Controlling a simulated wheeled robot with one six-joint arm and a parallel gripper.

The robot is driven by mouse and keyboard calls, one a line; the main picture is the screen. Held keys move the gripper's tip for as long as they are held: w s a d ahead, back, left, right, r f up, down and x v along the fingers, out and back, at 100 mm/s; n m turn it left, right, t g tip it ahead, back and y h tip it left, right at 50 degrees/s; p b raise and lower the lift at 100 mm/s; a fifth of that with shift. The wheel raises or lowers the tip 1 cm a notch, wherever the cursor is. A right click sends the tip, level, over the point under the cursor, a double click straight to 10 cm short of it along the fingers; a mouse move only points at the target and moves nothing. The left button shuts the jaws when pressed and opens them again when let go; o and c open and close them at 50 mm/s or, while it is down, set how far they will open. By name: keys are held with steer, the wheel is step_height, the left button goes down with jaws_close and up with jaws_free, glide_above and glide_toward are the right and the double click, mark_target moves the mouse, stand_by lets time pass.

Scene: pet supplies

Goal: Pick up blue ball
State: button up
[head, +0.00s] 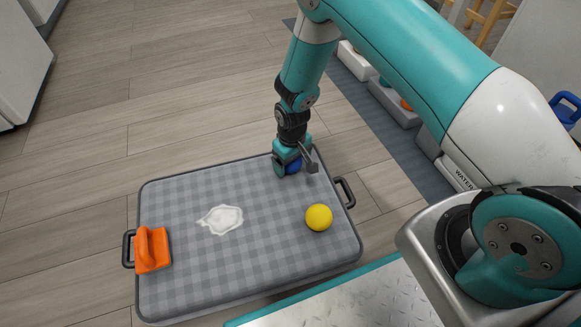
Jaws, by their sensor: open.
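The blue ball (294,167) rests near the far right corner of a grey checkered pad (190,262). My gripper (293,168) points down at the ball from above, with its fingers on either side of it. The gripper is open. The fingers and wrist hide much of the ball, and I cannot tell whether they touch it.
A yellow ball (319,217) lies nearer on the pad's right side. A white spill-like patch (220,219) is at the middle and an orange handled tool (151,250) at the left. Wooden floor at left is clear.

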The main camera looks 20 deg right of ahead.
steer(key=shift+f, duration=0.65)
steer(key=shift+r, duration=0.15)
steer(key=c, duration=1)
